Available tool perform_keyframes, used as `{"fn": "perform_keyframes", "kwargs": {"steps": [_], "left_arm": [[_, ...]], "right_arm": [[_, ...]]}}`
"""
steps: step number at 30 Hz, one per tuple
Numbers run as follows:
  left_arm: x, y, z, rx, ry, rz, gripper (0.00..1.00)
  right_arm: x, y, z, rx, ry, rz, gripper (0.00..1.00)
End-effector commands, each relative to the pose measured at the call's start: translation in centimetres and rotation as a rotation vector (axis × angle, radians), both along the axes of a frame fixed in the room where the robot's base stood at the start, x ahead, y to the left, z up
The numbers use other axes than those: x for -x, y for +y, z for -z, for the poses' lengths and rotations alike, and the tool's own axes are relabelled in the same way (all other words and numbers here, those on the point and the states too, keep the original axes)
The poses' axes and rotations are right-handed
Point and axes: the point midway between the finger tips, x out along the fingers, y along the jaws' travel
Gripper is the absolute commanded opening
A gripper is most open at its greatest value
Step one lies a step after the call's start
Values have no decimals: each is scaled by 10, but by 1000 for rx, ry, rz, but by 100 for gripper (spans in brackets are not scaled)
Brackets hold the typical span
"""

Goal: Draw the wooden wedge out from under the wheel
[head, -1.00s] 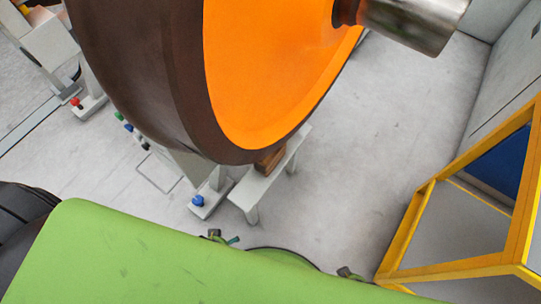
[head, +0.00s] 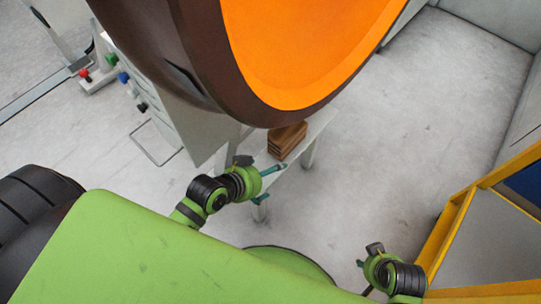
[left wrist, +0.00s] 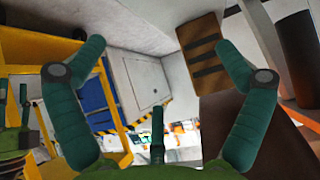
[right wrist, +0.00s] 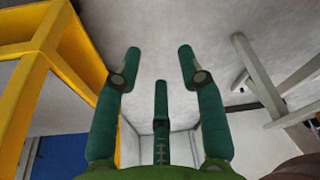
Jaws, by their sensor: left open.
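The wooden wedge (head: 287,138) is brown and sits on a narrow grey bench (head: 318,124) at the lower edge of the wheel (head: 200,60), which has a dark brown rim and an orange face. My left gripper (head: 274,169) is just in front of the wedge, in front of the bench. In the left wrist view the open left fingers (left wrist: 160,58) are empty, and the wedge (left wrist: 203,55), with dark stripes, shows beyond the right-hand finger's tip. My right gripper (head: 366,263) is low at the right; its fingers (right wrist: 157,65) are open and empty.
A yellow frame (head: 452,232) stands at the right, close to my right arm; it also fills the left of the right wrist view (right wrist: 70,45). Grey stands with coloured knobs (head: 100,78) are at the left. The floor between bench and yellow frame is clear.

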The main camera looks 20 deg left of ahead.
Motion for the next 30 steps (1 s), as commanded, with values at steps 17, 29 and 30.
{"fn": "perform_keyframes", "kwargs": {"steps": [17, 29, 30], "left_arm": [[-73, 5, -12, 98, -358, -47, 100], [-118, -11, 9, 96, -354, -46, 100], [-119, -11, 10, 96, -354, -46, 100]], "right_arm": [[7, 0, 60, 1, 19, -4, 40], [-1, 0, 22, -1, -4, 0, 40], [-1, 0, 19, -1, -6, 1, 40]]}}
